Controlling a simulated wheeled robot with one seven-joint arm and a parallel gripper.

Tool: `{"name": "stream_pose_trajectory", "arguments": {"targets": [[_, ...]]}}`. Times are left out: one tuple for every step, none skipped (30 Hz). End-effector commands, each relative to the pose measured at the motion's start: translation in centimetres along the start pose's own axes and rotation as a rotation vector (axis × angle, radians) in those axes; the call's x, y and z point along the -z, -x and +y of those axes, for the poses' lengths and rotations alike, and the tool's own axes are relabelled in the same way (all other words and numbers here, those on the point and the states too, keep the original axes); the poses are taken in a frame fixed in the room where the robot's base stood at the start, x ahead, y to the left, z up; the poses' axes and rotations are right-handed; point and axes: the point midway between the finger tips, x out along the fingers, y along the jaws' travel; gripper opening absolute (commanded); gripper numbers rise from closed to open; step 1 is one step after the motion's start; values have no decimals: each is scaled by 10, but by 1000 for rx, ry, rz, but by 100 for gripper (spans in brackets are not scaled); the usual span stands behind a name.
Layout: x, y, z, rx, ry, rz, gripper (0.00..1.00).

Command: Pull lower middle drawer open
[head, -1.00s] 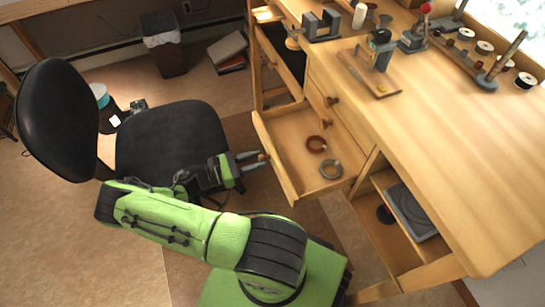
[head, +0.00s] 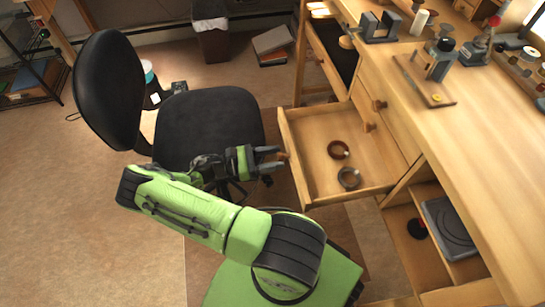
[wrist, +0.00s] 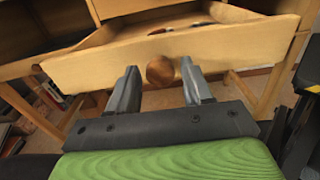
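The pulled-out wooden drawer (head: 345,185) stands open on the left side of the workbench, with a dark red ring (head: 338,149) and a grey ring (head: 348,178) inside. Its front panel (wrist: 90,70) faces my gripper in the wrist view. A round wooden knob (wrist: 160,70) sits at the middle of that panel, between my gripper's (wrist: 161,82) two grey fingertips. Slight gaps show on both sides of the knob, so the fingers look open around it. In the head view my gripper (head: 270,157) reaches the drawer front from the left, and the knob is small there.
A black office chair (head: 208,125) stands close behind my arm. Closed drawers with knobs (head: 379,104) and an open shelf (head: 450,230) flank the drawer. Tools and spools stand on the bench top (head: 480,150). Floor is free at the lower left (head: 80,240).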

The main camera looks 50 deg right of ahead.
Motion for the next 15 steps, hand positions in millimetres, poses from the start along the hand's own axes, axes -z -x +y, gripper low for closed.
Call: {"name": "stream_pose_trajectory", "arguments": {"targets": [[0,0,0,0,-1,0,58],[0,0,0,0,-1,0,60],[0,0,0,0,-1,0,60],[0,0,0,0,-1,0,60],[0,0,0,0,-1,-1,60],[0,0,0,0,-1,-1,60],[0,0,0,0,-1,-1,60],[0,0,0,0,-1,-1,60],[0,0,0,0,-2,-1,60],[0,0,0,0,-2,-1,60],[0,0,0,0,-2,-1,60],[0,0,0,0,-2,-1,60],[0,0,0,0,-2,-1,60],[0,1,0,-1,-2,-1,60],[0,4,0,-2,-3,-1,60]]}}
